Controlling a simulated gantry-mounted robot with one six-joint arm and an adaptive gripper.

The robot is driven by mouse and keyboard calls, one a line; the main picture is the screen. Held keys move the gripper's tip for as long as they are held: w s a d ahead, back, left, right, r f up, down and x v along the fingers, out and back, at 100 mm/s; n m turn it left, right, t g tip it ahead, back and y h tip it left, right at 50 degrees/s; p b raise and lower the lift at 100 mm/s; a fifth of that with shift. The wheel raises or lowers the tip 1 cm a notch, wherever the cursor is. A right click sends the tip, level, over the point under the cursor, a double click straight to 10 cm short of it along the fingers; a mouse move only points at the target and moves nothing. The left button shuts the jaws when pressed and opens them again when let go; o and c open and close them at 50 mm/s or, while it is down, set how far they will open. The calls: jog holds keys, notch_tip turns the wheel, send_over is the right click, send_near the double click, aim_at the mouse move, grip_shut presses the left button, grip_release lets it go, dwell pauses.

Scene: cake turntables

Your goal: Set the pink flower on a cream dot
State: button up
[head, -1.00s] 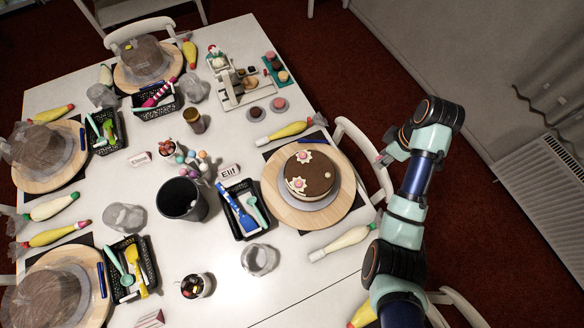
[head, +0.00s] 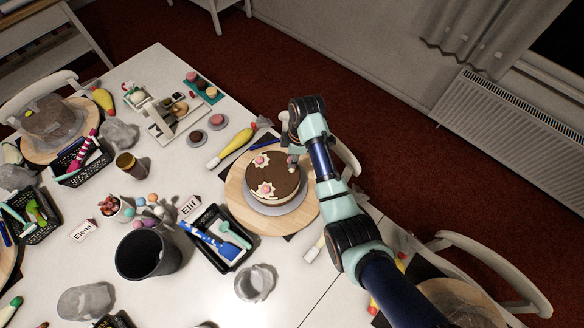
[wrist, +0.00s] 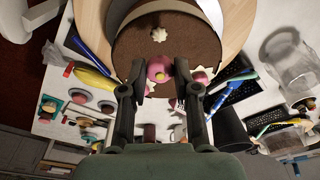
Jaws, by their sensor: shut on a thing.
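The chocolate cake (head: 284,190) stands on a round board (head: 240,212). Two pink flowers on cream stars, one at the back (head: 261,160) and one at the front (head: 265,188), sit on its top. My gripper (wrist: 160,74) is shut on a pink flower (wrist: 159,67) with a yellow centre, over the cake top. A bare cream dot (wrist: 159,34) shows apart from the held flower in the wrist view. Cream shapes (wrist: 202,75) show beside the fingers, partly hidden. In the head view my gripper (head: 292,163) is at the cake's right edge; the held flower's height is unclear.
A black tray (head: 209,255) with blue and teal tools lies left of the board. A yellow piping bag (head: 232,146) lies behind it. A dark bucket (head: 146,252) and a clear cup (head: 254,283) stand nearby. A chair (head: 347,160) is on the right.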

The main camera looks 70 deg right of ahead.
aim_at(291, 170)
jog(key=shift+f+b, duration=0.4)
jog(key=shift+f, duration=2.6)
jog(key=shift+f, duration=0.1)
jog(key=o, duration=0.8)
jog(key=shift+c, duration=0.2)
notch_tip(291, 170, up, 12)
jog(key=s+p, duration=0.1)
jog(key=shift+s+d+p, duration=0.3)
jog(key=shift+d+p, duration=0.05)
jog(key=shift+p, duration=0.05)
